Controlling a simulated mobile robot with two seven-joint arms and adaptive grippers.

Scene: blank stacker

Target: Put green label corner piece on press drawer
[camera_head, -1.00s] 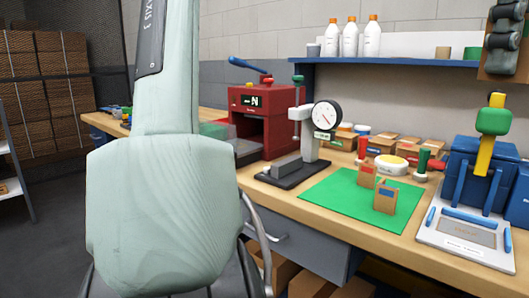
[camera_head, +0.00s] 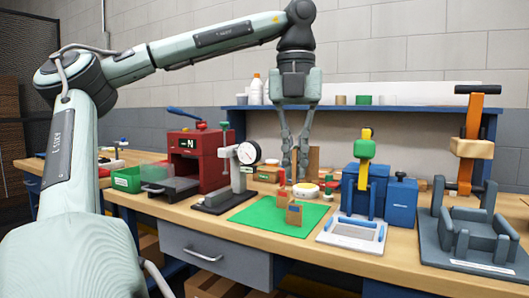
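My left gripper (camera_head: 295,168) hangs pointing down above the back of the bench, behind the green mat (camera_head: 255,214) in the picture. Its two fingers stand apart, with nothing clearly held between them. Two brown corner pieces stand on the mat: one with a blue label (camera_head: 294,213), and one with a red label (camera_head: 281,192) behind it. I cannot make out a green-labelled corner piece. A brown upright shape (camera_head: 314,162) shows just right of the fingers; its label and contact are unclear. The red press (camera_head: 196,158) stands left, its grey drawer (camera_head: 176,188) out in front. My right gripper is out of view.
A dial gauge stand (camera_head: 232,180) stands between press and mat. A clear guard (camera_head: 153,171) and a green bin (camera_head: 126,180) are left of the drawer. Blue fixture (camera_head: 368,190) and grey clamp fixture (camera_head: 470,230) stand right. A blue shelf (camera_head: 370,107) runs behind.

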